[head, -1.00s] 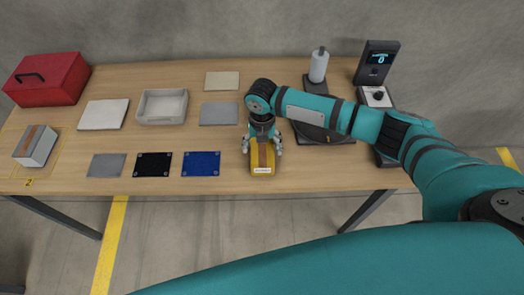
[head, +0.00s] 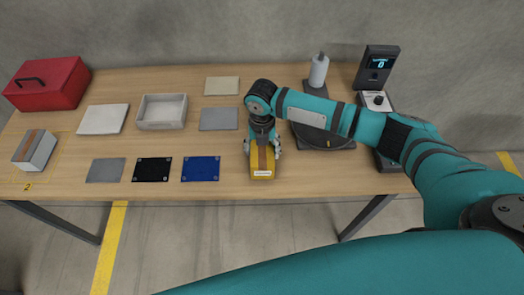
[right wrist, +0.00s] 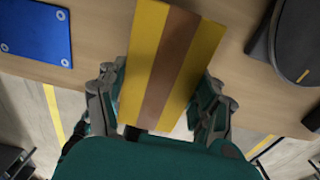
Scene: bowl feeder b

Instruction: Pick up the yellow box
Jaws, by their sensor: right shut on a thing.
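The yellow box (head: 262,171) has a brown stripe along its top and a white label on its near end. It is at the front edge of the table, right of the blue mat. My right gripper (head: 262,147) is shut on it, one finger on each side. The right wrist view shows the yellow box (right wrist: 168,65) between the fingers of the right gripper (right wrist: 160,105). I cannot tell whether the box touches the table. My left gripper is not in view.
On the table (head: 105,192) lie grey, black (head: 152,170) and blue (head: 200,169) mats, a white tray (head: 162,124) and a red toolbox (head: 47,84). A grey box (head: 35,150) stands at left. A dark round feeder (head: 322,136), a bottle (head: 318,70) and a display (head: 376,70) are right.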

